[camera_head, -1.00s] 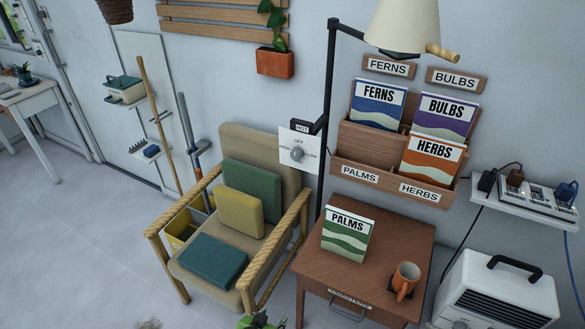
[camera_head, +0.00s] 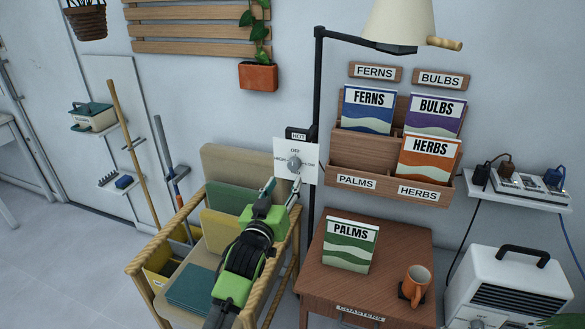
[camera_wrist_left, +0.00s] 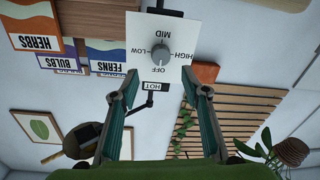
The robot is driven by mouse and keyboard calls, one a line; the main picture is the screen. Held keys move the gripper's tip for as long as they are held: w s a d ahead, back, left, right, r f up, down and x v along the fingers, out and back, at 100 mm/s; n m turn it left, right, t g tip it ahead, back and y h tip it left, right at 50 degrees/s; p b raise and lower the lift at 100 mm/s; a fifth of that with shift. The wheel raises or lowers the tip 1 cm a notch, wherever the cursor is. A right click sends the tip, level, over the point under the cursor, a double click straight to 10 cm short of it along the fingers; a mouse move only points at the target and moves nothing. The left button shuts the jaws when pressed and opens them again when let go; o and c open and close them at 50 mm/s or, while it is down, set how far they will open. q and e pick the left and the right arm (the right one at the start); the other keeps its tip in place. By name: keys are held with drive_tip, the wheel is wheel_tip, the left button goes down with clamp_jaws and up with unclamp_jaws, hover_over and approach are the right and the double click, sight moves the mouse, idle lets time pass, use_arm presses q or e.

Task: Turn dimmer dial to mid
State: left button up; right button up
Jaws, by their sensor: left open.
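My left gripper (camera_head: 283,188) is open and empty, just below and in front of the dial. In the left wrist view its fingers (camera_wrist_left: 160,90) point at the plate, apart from the knob.
A beige chair (camera_head: 238,166) with cushions stands under my left arm. The black lamp pole (camera_head: 316,110) and the HOT-marked box (camera_head: 297,134) are close beside the plate. A wooden table (camera_head: 400,250) with a PALMS packet (camera_head: 349,246) and mug (camera_head: 416,280) stands at right.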

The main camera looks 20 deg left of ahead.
sight(293, 167)
use_arm(q)
drive_tip(key=w, duration=0.8)
drive_tip(key=shift+w+a+p, duration=0.15)
drive_tip(key=shift+w+p, duration=0.25)
drive_tip(key=c, duration=1.1)
